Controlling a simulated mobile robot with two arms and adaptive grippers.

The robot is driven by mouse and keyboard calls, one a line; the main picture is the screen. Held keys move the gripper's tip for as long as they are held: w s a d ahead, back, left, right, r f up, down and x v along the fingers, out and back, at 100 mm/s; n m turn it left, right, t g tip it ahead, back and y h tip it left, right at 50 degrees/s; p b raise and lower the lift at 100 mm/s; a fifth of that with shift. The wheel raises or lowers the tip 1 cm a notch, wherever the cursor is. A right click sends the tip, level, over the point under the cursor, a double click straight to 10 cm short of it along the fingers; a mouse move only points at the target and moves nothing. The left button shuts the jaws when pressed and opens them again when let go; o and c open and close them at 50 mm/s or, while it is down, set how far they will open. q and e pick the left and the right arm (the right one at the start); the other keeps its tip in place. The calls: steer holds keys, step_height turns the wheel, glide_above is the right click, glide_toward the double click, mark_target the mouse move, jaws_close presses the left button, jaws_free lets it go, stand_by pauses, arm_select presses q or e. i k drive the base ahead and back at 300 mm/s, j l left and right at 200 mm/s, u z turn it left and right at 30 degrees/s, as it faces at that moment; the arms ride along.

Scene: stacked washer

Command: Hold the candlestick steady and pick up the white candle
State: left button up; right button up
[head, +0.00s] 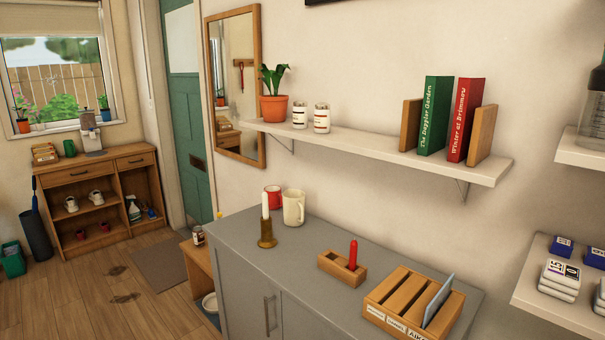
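The white candle (265,205) stands upright in the brass-brown candlestick (267,237) on the left part of the grey cabinet top. The candlestick has a wider round base that rests on the cabinet. A red candle (352,255) stands upright in a small wooden block holder (334,270) to the right of it. Neither of my grippers shows in the head view.
A wooden slotted organiser (394,291) sits at the front right of the grey cabinet (312,298). A white wall shelf (375,157) juts out above.

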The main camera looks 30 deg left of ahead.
mark_target(265, 197)
steer(key=i+j+z, duration=0.1)
steer(key=j+z, duration=0.25)
steer(key=j, duration=0.35)
steer(key=j+z, duration=0.35)
steer(key=j, duration=0.35)
steer(key=j+z, duration=0.35)
steer(key=j, duration=0.35)
